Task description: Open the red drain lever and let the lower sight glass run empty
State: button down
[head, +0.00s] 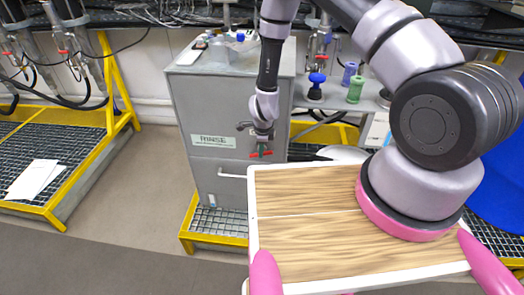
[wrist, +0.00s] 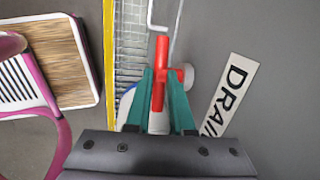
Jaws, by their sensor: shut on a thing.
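The red drain lever (wrist: 161,60) stands between the teal fingertips of my gripper (wrist: 160,92) in the wrist view. The gripper is shut on it. The lever's red hub (wrist: 185,75) sits on a pale round boss beside it. A DRAIN label (wrist: 229,92) is partly in view to the right. In the head view my gripper (head: 262,148) is at the front of the grey cabinet (head: 215,105), and only a little of the red lever (head: 267,154) shows. I cannot make out the lower sight glass or its level clearly.
A RINSE plate (head: 214,141) and a white bar handle (head: 232,177) are on the cabinet front. A yellow-edged grating (head: 215,238) lies at its foot. My own wooden-topped tray fills the lower right. Open floor (head: 150,170) lies left of the cabinet.

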aim_at(255, 154)
jog(key=shift+w+a+f+g+h, duration=0.1)
jog(key=shift+a+g+h, duration=0.15)
jog(key=shift+h, duration=0.8)
jog(key=shift+w+a+g+h, duration=0.15)
jog(key=shift+a+h, duration=0.15)
jog(key=shift+h, duration=0.75)
jog(key=h, duration=0.3)
jog(key=shift+a+f+n, duration=0.2)
jog(key=shift+a+n, duration=0.15)
jog(key=shift+n, duration=0.05)
jog(key=h, duration=0.2)
jog(key=g+h, duration=0.1)
jog(key=shift+a+f+h, duration=0.2)
jog(key=shift+f+h, duration=0.15)
jog(key=shift+h, duration=0.05)
jog(key=shift+a+f+n+h, duration=0.1)
jog(key=shift+f+n+h, duration=0.05)
jog(key=shift+h, duration=0.55)
jog(key=shift+f+n+h, duration=0.1)
jog(key=shift+n+h, duration=0.05)
jog(key=shift+h, duration=0.55)
jog(key=c, duration=0.8)
grip_release()
jog(key=shift+a, duration=0.1)
